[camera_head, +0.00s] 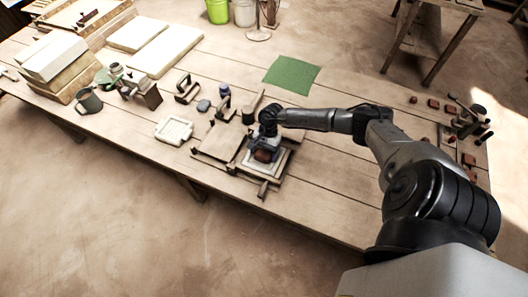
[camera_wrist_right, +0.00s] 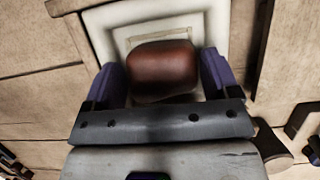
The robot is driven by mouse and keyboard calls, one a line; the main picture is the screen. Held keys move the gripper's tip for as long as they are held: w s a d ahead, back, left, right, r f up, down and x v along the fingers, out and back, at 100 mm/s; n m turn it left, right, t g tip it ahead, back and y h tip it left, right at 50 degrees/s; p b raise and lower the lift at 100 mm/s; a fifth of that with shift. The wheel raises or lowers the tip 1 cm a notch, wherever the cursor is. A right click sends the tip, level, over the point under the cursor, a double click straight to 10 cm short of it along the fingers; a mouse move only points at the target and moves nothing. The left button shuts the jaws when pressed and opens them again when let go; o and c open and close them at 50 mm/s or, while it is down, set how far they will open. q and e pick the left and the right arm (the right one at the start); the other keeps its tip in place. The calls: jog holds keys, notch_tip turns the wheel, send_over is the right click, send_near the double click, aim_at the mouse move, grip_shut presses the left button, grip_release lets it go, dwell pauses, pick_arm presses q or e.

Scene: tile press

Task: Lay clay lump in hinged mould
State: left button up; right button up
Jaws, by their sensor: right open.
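The hinged mould (camera_head: 283,170) stands open on the bench, a wooden frame with its flat lid (camera_head: 219,141) folded out to the left and a pale cavity inside. The reddish-brown clay lump (camera_head: 263,155) is over the cavity. In the right wrist view the lump (camera_wrist_right: 163,68) appears inside the pale stepped recess (camera_wrist_right: 112,19). My right gripper (camera_head: 264,149) is above the mould, pointing down. Its purple fingers (camera_wrist_right: 163,74) are open on either side of the lump, very close to it. The lump's underside is hidden. My left gripper is not in view.
A white tray (camera_head: 174,130) and small tools lie left of the mould. A green cloth (camera_head: 292,74) lies behind it. Dark red pieces (camera_head: 433,103) are scattered at the right end. The bench right of the mould is clear.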

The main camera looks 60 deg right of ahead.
jog(key=shift+w+d+r, duration=0.1)
jog(key=shift+d+r, duration=0.05)
jog(key=shift+r, duration=0.3)
jog(key=v, duration=1.3)
